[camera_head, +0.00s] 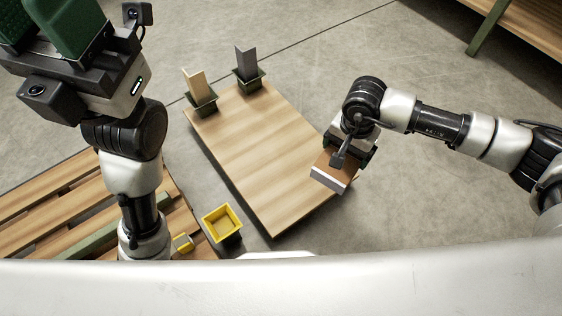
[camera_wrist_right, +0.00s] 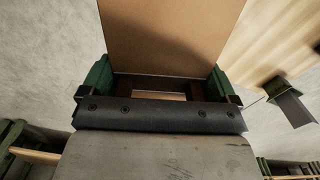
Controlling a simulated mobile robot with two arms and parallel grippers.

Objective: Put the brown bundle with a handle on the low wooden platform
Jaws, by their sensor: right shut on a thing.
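The low wooden platform (camera_head: 250,150) lies on the floor in the middle of the head view. My right gripper (camera_head: 346,152) is at the platform's right edge, shut on the brown bundle (camera_head: 332,168). The bundle has a brown top and a pale side; its height over the platform is hard to tell. In the right wrist view, the bundle's flat brown face (camera_wrist_right: 170,38) sits between the green fingers of my right gripper (camera_wrist_right: 158,85). Its handle is not clear. My left gripper (camera_head: 42,22) is at the upper left, its green fingers apart, with nothing seen between them.
Two dark green holders, one with a tan block (camera_head: 194,84) and one with a grey block (camera_head: 246,62), stand at the platform's far end. A yellow-rimmed bin (camera_head: 222,222) stands near its left side. A slatted pallet (camera_head: 45,205) is at left. Bare floor lies right.

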